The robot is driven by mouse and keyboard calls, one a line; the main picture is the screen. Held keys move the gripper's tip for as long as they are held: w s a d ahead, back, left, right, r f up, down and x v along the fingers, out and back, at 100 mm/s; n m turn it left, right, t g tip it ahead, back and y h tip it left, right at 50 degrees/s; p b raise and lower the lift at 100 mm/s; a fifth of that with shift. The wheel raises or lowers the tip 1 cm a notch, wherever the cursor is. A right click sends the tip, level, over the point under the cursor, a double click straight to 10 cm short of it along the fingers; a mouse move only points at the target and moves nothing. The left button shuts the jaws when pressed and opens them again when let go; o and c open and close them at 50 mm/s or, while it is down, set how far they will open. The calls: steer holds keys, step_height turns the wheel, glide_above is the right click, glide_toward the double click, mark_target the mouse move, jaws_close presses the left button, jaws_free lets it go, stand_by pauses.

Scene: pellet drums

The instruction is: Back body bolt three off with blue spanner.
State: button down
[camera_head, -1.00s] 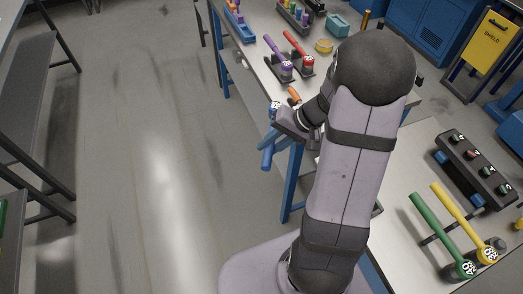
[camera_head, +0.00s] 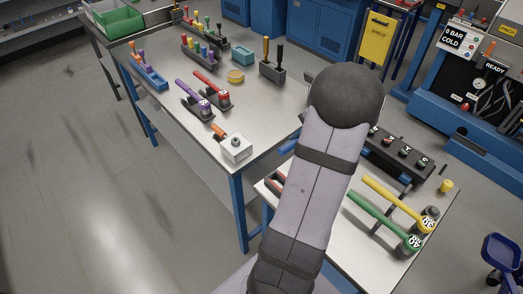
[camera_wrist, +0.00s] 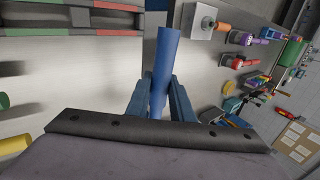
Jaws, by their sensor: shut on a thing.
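In the wrist view, my gripper (camera_wrist: 158,98) is shut on the blue handle of the blue spanner (camera_wrist: 166,55). The spanner's head does not show there. A dark block (camera_head: 403,150) with several labelled round fittings stands on the near bench, partly behind my arm. I cannot tell which fitting is back body bolt three, nor whether the spanner touches anything.
Green (camera_head: 385,221) and yellow (camera_head: 396,202) spanners lie on the near bench (camera_head: 345,262). The far bench (camera_head: 195,140) holds purple (camera_head: 194,99) and red (camera_head: 213,90) tools and a white block (camera_head: 235,148) with an orange handle. A small yellow piece (camera_head: 446,186) stands at right.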

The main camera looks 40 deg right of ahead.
steer(key=s+d+r+m+g+h, duration=0.1)
steer(key=s+d+r+m+h, duration=0.2)
steer(key=s+d, duration=1.5)
steer(key=s+m+h, duration=0.1)
steer(key=s+m, duration=0.2)
steer(key=m, duration=0.1)
steer(key=shift+d+m+g, duration=0.15)
steer(key=shift+m+g, duration=0.25)
steer(key=shift+b, duration=0.3)
steer(key=shift+f+b, duration=2.25)
steer(key=shift+f, duration=0.3)
steer(key=shift+f+b, duration=0.45)
steer(key=shift+b, duration=0.1)
steer(key=shift+f+b, duration=0.3)
steer(key=shift+f, duration=0.05)
steer(key=shift+f+b, duration=0.55)
steer(key=shift+b, duration=0.05)
steer(key=shift+s+a, duration=0.25)
